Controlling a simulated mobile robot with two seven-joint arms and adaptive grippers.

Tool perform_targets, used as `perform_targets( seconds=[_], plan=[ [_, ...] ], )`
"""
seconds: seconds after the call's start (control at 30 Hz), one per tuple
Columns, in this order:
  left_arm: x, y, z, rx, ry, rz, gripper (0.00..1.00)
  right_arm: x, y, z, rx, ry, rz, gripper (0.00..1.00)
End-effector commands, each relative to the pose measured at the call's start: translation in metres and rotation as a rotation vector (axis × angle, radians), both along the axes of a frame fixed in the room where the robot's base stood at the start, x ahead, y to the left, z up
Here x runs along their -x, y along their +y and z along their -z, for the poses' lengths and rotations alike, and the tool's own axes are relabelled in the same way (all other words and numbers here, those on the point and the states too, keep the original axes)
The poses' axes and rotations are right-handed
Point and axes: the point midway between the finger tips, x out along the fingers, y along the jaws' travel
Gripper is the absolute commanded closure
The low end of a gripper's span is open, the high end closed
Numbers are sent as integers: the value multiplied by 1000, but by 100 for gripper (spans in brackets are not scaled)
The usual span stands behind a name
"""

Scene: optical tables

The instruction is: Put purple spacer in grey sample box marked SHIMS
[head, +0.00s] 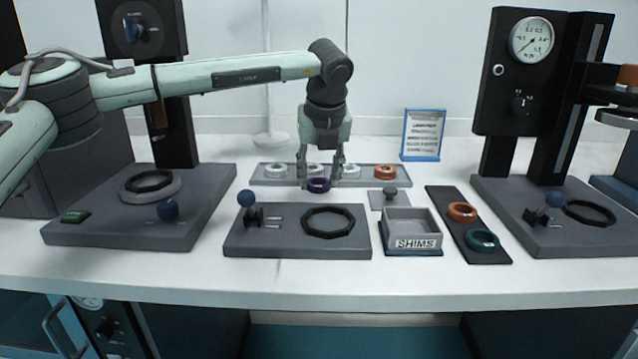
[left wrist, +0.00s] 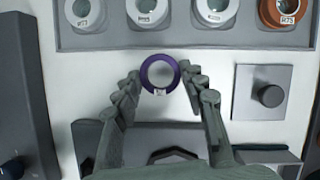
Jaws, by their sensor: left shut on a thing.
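The purple spacer (head: 317,188) is a small ring in front of the long grey rack. It also shows in the left wrist view (left wrist: 144,72), with a small white label on its near side. My left gripper (head: 319,179) points down and is shut on the purple spacer, with a finger on each side of it. I cannot tell how high the spacer is above the table. The grey sample box (head: 412,227) marked SHIMS stands front right of the gripper, open at the top and apparently empty. My right gripper is not in view.
The grey rack (head: 345,182) holds several white rings and an orange ring (head: 385,172). A plate with a knob (head: 390,194) lies behind the box. A fixture plate (head: 270,242) stands left of the box. A dark tray (head: 467,249) with orange and teal rings lies right.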

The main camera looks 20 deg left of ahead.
Motion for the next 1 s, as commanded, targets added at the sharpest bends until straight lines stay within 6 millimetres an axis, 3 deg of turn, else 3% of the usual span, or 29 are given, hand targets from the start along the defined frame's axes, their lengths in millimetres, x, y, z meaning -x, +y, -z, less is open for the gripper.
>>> perform_targets(
  seconds=[0.17, 0.53, 0.73, 1.0],
  plan=[
    [0, 0, -30, 1, -5, 0, 87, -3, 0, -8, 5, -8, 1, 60],
    [63, 57, -76, 1, -3, -1, 87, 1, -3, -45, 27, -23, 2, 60],
    [82, 73, -92, 0, -1, 1, 87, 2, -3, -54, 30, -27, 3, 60],
    [88, 77, -97, -1, -1, 1, 87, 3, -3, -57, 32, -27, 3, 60]
  ],
)
